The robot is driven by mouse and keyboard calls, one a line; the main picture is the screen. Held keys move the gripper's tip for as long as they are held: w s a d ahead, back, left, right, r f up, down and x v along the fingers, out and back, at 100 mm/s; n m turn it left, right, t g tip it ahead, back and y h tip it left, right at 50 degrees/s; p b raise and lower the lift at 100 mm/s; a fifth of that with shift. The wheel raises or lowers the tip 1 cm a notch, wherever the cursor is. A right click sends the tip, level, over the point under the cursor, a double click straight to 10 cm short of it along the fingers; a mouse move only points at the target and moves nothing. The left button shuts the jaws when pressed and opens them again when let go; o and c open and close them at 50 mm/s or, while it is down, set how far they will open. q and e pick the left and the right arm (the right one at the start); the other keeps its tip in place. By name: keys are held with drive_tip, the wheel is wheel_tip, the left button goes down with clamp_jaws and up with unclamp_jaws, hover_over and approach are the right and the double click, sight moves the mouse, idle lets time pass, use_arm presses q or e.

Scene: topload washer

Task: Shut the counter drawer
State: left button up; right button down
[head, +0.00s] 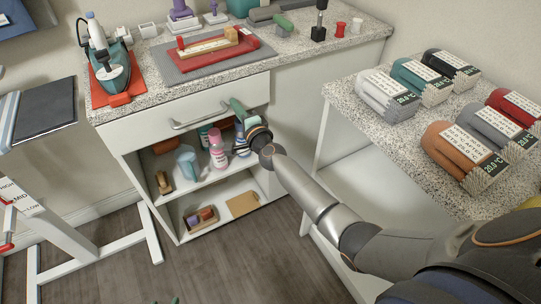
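The counter drawer (150,128) has a white front panel just under the speckled counter top, with a grey bar handle (197,117). The panel looks close to the counter edge; I cannot tell whether a small gap is left. My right gripper (238,112) is at the right part of the drawer front, by the right end of the handle. Its green fingertip points up toward the panel; I cannot tell whether it touches, and the finger spacing is hidden. Small green tips (174,300) at the bottom edge may belong to my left gripper, mostly out of frame.
Open shelves (205,190) below the drawer hold bottles and small boxes. The counter top (330,55) carries an iron (108,68) and a grey mat (190,72). A second counter (385,135) with rolled towels stands right. A white stand (75,240) is at left; floor between is clear.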

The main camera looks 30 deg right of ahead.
drive_tip(key=shift+w+r, duration=0.2)
drive_tip(key=shift+w, duration=0.35)
drive_tip(key=shift+w+r, duration=0.15)
drive_tip(key=shift+w, duration=0.35)
